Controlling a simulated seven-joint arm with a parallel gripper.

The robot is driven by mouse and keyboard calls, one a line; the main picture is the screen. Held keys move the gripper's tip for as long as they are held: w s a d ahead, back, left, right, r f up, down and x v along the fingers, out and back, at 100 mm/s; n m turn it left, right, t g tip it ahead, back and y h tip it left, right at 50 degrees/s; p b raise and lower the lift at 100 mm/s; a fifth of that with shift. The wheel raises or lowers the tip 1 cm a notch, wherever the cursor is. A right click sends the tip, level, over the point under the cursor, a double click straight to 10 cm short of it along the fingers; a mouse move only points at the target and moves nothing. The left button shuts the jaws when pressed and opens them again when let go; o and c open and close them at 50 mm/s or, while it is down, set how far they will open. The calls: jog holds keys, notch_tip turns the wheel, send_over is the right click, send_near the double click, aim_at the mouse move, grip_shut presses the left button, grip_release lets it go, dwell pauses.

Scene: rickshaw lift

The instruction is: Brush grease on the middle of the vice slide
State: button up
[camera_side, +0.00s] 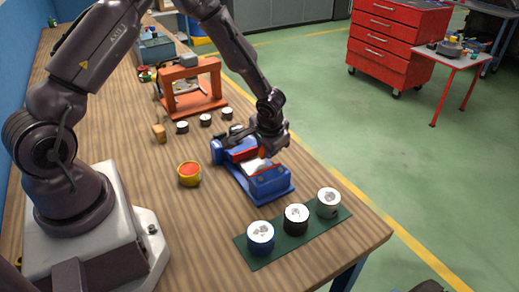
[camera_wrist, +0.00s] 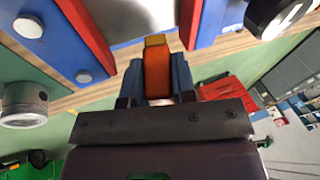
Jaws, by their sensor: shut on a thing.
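The blue vice (camera_side: 270,188) with red jaws stands on the wooden bench in the side view. A pale slide (camera_side: 254,166) shows between its jaws, and the same metal surface (camera_wrist: 130,12) shows at the top of the wrist view. My gripper (camera_side: 262,150) is right over the vice, pointing down. In the wrist view my gripper (camera_wrist: 158,78) is shut on an orange and yellow piece, apparently the brush (camera_wrist: 157,68). A yellow tub with red contents (camera_side: 189,174) stands left of the vice.
A green mat (camera_side: 283,247) with three cans, blue, black and grey, lies in front of the vice. Three small cylinders (camera_side: 205,121) and a small wooden block (camera_side: 159,133) stand behind. An orange press frame (camera_side: 190,85) is farther back. The bench's right edge is close to the vice.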

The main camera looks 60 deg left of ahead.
jog(key=shift+s, duration=2.7)
jog(key=shift+d, duration=0.8)
jog(key=shift+w, duration=2.6)
jog(key=shift+s, duration=2.35)
jog(key=shift+s+r, duration=0.2)
jog(key=shift+s, duration=0.05)
jog(key=shift+w+f, duration=0.1)
jog(key=shift+f, duration=0.05)
notch_tip(320, 180, up, 6)
jog(key=shift+r, duration=0.25)
